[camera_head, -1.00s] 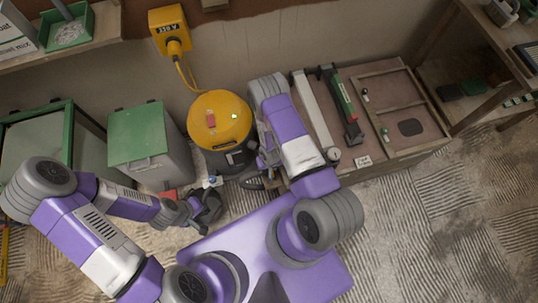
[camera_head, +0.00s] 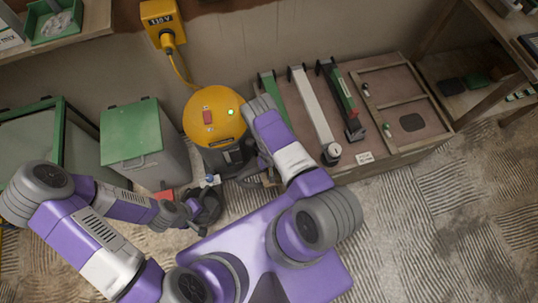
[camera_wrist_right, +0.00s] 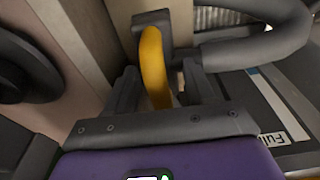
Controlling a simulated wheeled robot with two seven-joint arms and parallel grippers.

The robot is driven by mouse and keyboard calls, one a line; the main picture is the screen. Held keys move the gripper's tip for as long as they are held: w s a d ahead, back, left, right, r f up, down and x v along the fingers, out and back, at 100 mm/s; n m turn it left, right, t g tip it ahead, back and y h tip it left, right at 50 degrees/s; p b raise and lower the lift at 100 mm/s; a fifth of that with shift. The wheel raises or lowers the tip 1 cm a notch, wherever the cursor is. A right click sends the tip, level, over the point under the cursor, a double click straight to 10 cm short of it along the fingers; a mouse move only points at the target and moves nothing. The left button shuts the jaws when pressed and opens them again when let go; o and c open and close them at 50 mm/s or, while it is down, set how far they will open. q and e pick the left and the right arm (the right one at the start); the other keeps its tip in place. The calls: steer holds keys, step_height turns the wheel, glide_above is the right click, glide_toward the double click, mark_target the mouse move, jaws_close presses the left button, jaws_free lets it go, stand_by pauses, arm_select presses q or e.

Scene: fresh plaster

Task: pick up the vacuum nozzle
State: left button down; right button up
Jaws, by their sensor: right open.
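The vacuum (camera_head: 216,117) has a yellow lid and dark body and stands near the wall in the head view. In the right wrist view, a curved yellow piece (camera_wrist_right: 155,62) lies between the fingers of my right gripper (camera_wrist_right: 161,88), which is open around it. A thick grey hose (camera_wrist_right: 265,45) bends beside it. I cannot tell which part is the nozzle. In the head view the right gripper is mostly hidden by its own arm beside the vacuum. My left gripper (camera_head: 203,207) is low in front of the vacuum; its jaw state is unclear.
A tool bench (camera_head: 355,158) with several long tools stands right of the vacuum. A grey bin (camera_head: 150,165) with a green lid stands left of it. A yellow power box (camera_head: 162,18) hangs on the wall, its cable dropping behind the vacuum. The floor at right is clear.

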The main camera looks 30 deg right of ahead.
steer(key=shift+c, duration=0.4)
steer(key=c, duration=0.9)
step_height(320, 180, up, 10)
steer(key=p, duration=0.4)
